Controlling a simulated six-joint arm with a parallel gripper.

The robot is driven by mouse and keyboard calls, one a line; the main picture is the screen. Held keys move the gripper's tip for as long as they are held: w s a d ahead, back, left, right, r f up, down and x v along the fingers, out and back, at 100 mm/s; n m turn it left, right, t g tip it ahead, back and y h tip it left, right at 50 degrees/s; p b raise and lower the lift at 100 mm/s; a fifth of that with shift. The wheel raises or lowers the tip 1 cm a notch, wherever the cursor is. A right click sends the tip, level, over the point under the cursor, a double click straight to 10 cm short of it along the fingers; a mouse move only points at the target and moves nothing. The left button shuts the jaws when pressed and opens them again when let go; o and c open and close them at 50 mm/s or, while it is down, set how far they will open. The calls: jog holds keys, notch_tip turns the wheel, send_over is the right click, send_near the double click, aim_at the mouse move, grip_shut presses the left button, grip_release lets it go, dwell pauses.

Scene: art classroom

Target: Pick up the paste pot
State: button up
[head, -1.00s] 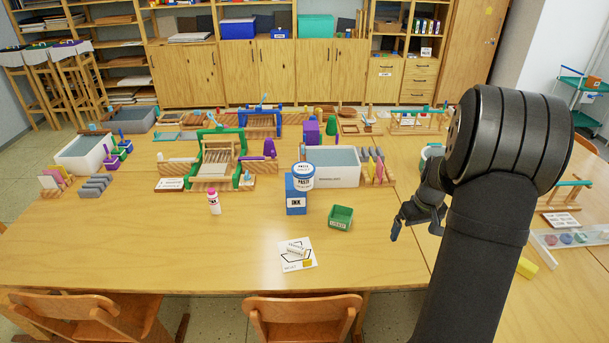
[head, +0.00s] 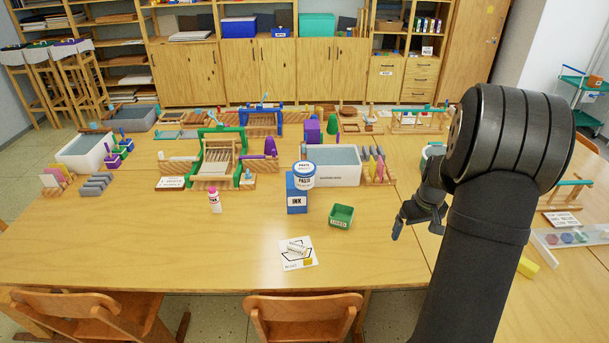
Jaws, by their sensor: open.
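The paste pot (head: 304,175) is a white round tub with a blue lid and a blue label reading PASTE. It sits on top of the blue box labelled INK (head: 297,195), high above the table. My gripper (head: 412,228) is to the right of the pot, over the table, apart from it. It is open with nothing seen between its fingers, which show small and dark at this distance.
A white tub (head: 336,167) is close behind. A pink-capped bottle (head: 215,201) stands to the left. A printed card (head: 298,253) with a small white item lies in front. The front left table is clear.

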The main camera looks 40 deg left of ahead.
jog(key=w+a+r+n, duration=0.1)
jog(key=a+r, duration=0.2)
jog(key=a, duration=0.3)
jog(key=w+a+r+y, duration=0.1)
jog(key=a+r, duration=0.1)
jog(key=a, duration=0.3)
jog(key=w+a+r+n, duration=0.1)
jog(key=a+r, duration=0.2)
jog(key=a, duration=0.3)
jog(key=n+y, duration=0.2)
jog(key=n, duration=0.1)
send_near(304, 166)
jog(key=x, duration=1)
jog(key=shift+d+f, duration=0.1)
jog(key=c, duration=1.3)
jog(key=shift+o, duration=0.2)
jog(key=shift+r, duration=0.2)
